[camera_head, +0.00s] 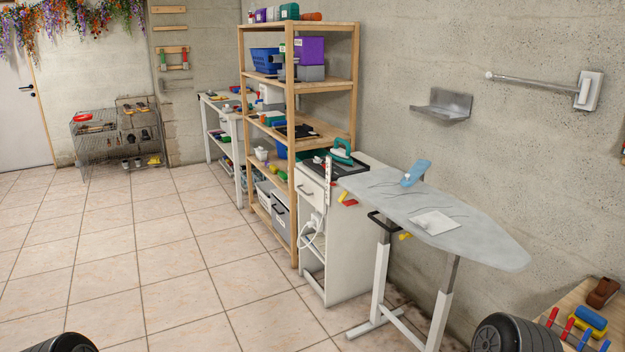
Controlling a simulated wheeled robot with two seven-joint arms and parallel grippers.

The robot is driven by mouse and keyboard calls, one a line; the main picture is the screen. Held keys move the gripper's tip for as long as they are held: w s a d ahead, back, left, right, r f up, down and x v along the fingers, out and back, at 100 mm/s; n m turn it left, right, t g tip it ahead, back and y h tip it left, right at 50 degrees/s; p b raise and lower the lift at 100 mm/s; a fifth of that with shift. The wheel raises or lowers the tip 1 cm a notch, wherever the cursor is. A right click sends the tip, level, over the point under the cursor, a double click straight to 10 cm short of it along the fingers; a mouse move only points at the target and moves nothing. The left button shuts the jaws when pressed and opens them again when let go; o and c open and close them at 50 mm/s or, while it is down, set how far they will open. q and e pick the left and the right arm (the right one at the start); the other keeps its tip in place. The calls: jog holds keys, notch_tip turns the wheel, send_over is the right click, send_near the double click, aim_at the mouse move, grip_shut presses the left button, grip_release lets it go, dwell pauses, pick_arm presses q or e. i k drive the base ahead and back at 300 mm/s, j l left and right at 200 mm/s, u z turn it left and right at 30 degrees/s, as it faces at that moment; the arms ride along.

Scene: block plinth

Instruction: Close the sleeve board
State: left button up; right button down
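A large ironing board (463,226) with a grey, wrinkled cover stands open on white and grey legs at the right, along the concrete wall. A white folded piece (436,222) lies flat on it, and a light-blue object (415,172) stands near its left end. I cannot tell for sure which part is the sleeve board. Black, rounded parts of my own arms show at the bottom left and bottom right edges. Neither of my grippers is in view.
A white cabinet (346,250) with a green iron (342,152) on top stands left of the board. A wooden shelf rack (296,172) is behind it. A wall bracket (442,106) and a rod (535,83) are above. The tiled floor (150,260) at left is clear.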

aim_at(418, 169)
jog(key=i, duration=2.05)
jog(key=z, duration=0.2)
